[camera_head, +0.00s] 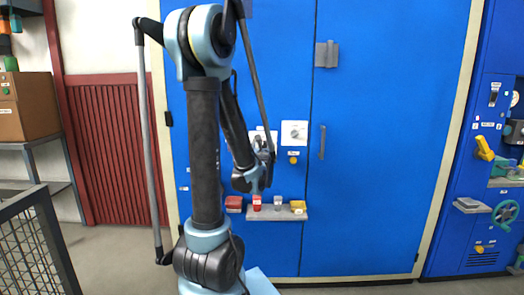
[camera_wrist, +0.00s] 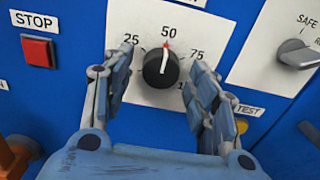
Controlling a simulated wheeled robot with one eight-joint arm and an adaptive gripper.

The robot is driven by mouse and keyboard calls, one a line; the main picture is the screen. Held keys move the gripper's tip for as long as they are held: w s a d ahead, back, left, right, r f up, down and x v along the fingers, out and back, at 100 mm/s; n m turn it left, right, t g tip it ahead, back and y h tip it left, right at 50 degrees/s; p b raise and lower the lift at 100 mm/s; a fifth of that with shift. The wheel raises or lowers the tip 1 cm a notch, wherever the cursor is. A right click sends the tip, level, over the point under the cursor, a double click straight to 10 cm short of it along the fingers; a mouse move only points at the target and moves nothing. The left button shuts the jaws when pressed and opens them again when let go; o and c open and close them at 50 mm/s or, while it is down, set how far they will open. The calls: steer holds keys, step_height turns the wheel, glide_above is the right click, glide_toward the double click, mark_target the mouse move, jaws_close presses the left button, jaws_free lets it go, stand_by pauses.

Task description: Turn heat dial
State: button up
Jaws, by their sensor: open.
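The heat dial (camera_wrist: 160,68) is a round black knob with a pale pointer line, on a white plate (camera_wrist: 190,27) marked 25, 50 and 75. A further mark is partly hidden by the right finger. The pointer line points up near 50, where there is a small red mark. My gripper (camera_wrist: 160,74) is open, with one finger on each side of the knob; I cannot tell if either touches it. In the head view, my gripper (camera_head: 262,150) is at the blue cabinet and mostly covers the dial plate.
A red STOP button (camera_wrist: 38,50) is left of the dial. A grey SAFE selector switch (camera_wrist: 298,54) is on a white plate to the right. A yellow TEST button (camera_wrist: 241,125) is partly behind the right finger. A small shelf (camera_head: 275,214) with several small items juts out below.

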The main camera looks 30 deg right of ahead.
steer(key=shift+c, duration=0.5)
steer(key=c, duration=1)
steer(key=shift+o, duration=0.2)
steer(key=shift+n, duration=0.3)
